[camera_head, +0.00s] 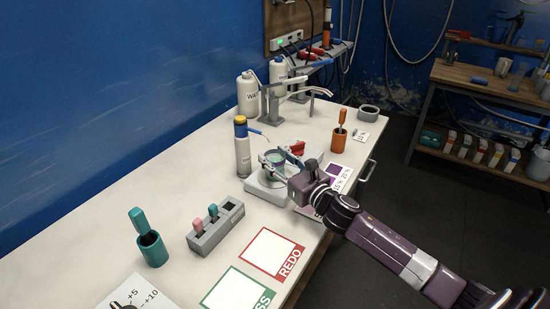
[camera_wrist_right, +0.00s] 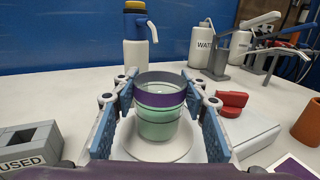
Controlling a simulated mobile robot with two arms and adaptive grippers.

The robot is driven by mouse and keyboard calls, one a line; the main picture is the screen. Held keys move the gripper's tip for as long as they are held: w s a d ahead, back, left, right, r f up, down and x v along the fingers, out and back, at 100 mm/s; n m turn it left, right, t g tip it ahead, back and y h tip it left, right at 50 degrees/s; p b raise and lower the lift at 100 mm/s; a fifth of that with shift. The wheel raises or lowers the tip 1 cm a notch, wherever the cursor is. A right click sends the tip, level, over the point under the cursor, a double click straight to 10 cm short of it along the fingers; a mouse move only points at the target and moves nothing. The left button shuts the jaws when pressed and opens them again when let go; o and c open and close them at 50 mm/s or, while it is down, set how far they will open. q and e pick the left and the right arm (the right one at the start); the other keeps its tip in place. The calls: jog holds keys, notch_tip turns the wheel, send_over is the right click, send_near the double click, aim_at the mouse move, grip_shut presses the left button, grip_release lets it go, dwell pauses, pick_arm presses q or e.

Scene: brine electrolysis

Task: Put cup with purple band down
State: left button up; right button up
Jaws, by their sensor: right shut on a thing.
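The cup with purple band (camera_wrist_right: 158,122) is pale green and see-through, with a purple band below its rim. It stands upright between the two blue-padded fingers of my right gripper (camera_wrist_right: 160,78), which is shut on it. In the head view the cup (camera_head: 274,163) is over the round plate of a small white device (camera_head: 258,194), partly hidden by the fingers. In the wrist view the round white plate (camera_wrist_right: 186,153) lies right under the cup; I cannot tell whether they touch. My left gripper is not in view.
A red object (camera_head: 298,148) is beside the cup. A grey holder (camera_head: 215,228), teal pot (camera_head: 152,249) and orange pot (camera_head: 339,139) stand around. The REDO mat (camera_head: 267,251) is bare.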

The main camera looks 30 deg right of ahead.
jog(key=o, duration=1.4)
jog(key=shift+o, duration=0.2)
jog(key=s+d+b, duration=0.1)
jog(key=s+b, duration=0.1)
jog(key=s, duration=1)
jog(key=shift+d, duration=0.3)
